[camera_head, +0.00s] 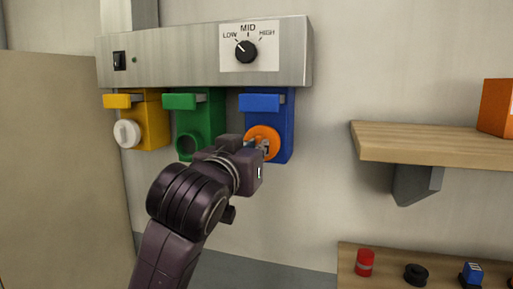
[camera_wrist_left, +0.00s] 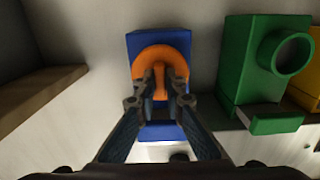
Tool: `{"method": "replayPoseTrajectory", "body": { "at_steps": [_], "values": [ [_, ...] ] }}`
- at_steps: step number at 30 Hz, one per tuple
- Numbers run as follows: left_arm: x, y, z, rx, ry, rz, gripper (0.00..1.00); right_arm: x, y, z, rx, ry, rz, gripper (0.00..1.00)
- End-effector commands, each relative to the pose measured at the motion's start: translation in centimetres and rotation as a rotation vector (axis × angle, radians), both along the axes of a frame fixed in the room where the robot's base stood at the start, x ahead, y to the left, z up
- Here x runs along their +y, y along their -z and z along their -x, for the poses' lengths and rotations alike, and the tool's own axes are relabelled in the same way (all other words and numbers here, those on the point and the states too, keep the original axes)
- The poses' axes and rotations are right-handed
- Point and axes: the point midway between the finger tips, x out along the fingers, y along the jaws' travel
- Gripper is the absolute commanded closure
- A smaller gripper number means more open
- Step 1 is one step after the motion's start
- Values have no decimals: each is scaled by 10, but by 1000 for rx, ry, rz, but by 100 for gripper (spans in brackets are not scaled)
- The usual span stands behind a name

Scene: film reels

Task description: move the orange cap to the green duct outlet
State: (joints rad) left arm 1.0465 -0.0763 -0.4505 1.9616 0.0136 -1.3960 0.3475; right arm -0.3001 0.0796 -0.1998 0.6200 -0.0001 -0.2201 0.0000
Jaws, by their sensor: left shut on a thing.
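The orange cap (camera_head: 262,133) is round and sits at the front of the blue duct (camera_head: 280,108), on the right of the three ducts in the head view. My left gripper (camera_head: 262,147) is shut on the cap. In the left wrist view the gripper (camera_wrist_left: 161,85) has its two fingers on the cap's middle grip, and the orange cap (camera_wrist_left: 161,62) lies against the blue duct (camera_wrist_left: 138,42). The green duct (camera_head: 205,108) is the middle one; its round outlet (camera_head: 186,146) is uncovered. That outlet also shows in the left wrist view (camera_wrist_left: 288,53). My right gripper is out of view.
The yellow duct (camera_head: 152,122) at left has a white cap (camera_head: 126,133). A metal panel (camera_head: 185,58) with a dial (camera_head: 246,51) runs above the ducts. A wooden shelf (camera_head: 440,144) with an orange box (camera_head: 497,107) juts out at right. A lower shelf holds a red cylinder (camera_head: 364,263).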

Motion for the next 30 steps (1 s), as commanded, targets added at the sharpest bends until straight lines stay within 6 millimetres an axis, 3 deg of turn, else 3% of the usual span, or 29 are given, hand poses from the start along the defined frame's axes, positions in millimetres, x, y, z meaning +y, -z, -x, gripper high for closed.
{"method": "replayPoseTrajectory", "body": {
  "at_steps": [10,30],
  "values": [
    [1,0,3,0,0,0,97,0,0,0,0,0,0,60],
    [11,0,34,0,0,0,97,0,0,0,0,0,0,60]
  ]
}}
